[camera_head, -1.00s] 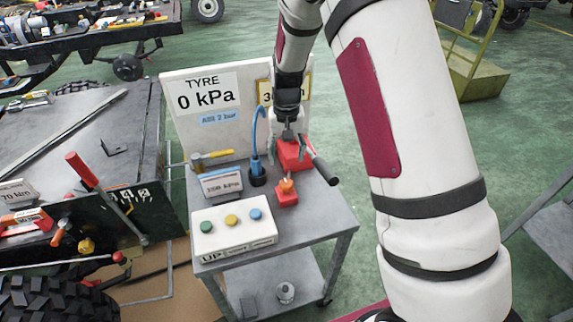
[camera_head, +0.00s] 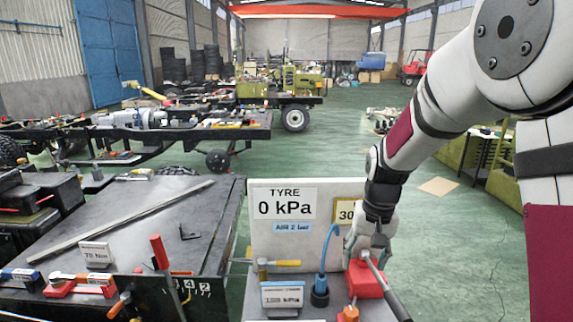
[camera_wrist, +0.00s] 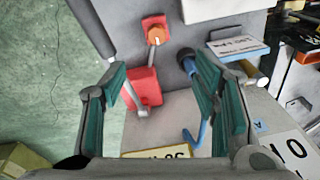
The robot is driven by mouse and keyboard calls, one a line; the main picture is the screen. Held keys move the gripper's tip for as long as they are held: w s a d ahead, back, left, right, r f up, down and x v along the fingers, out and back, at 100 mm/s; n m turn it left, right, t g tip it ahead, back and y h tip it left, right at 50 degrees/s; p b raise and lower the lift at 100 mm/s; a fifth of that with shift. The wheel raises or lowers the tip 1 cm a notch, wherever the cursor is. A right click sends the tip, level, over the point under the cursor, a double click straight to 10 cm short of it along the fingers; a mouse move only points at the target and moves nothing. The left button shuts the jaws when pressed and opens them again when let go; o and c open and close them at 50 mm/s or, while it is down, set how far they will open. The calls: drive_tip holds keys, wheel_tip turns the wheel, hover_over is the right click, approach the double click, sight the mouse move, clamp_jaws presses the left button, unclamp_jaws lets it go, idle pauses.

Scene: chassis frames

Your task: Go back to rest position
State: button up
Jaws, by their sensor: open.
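My gripper (camera_head: 372,240) is in front of the right part of the white TYRE board (camera_head: 284,244), above the small cart. In the wrist view my gripper (camera_wrist: 165,82) is open, its green-lined fingers wide apart with nothing held. Between and beyond the fingers are a red block with a lever (camera_wrist: 145,88) and a blue hose (camera_wrist: 190,75) in a black socket. In the head view the red block (camera_head: 362,282) sits just below my gripper, partly hidden behind the dark lever handle (camera_head: 388,292). I cannot tell the exact gap between gripper and lever.
A small orange knob on a red base (camera_head: 348,313) and a pressure sign (camera_head: 283,296) stand on the cart. A hammer (camera_head: 268,264) lies beside the board. A dark workbench (camera_head: 130,225) with tools is at the left. Open green floor (camera_head: 450,240) lies to the right.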

drive_tip(key=s+r+n+t, duration=0.1)
drive_tip(key=s+r+t, duration=0.1)
drive_tip(key=s+r, duration=0.95)
drive_tip(key=s+r+t, duration=0.1)
drive_tip(key=s+r, duration=0.1)
drive_tip(key=s, duration=0.5)
drive_tip(key=s+r+n+t, duration=0.1)
drive_tip(key=s+r, duration=0.1)
drive_tip(key=s, duration=0.5)
drive_tip(key=shift+s+d+r+n, duration=0.15)
drive_tip(key=shift+r+n, duration=0.15)
drive_tip(key=shift+r, duration=0.05)
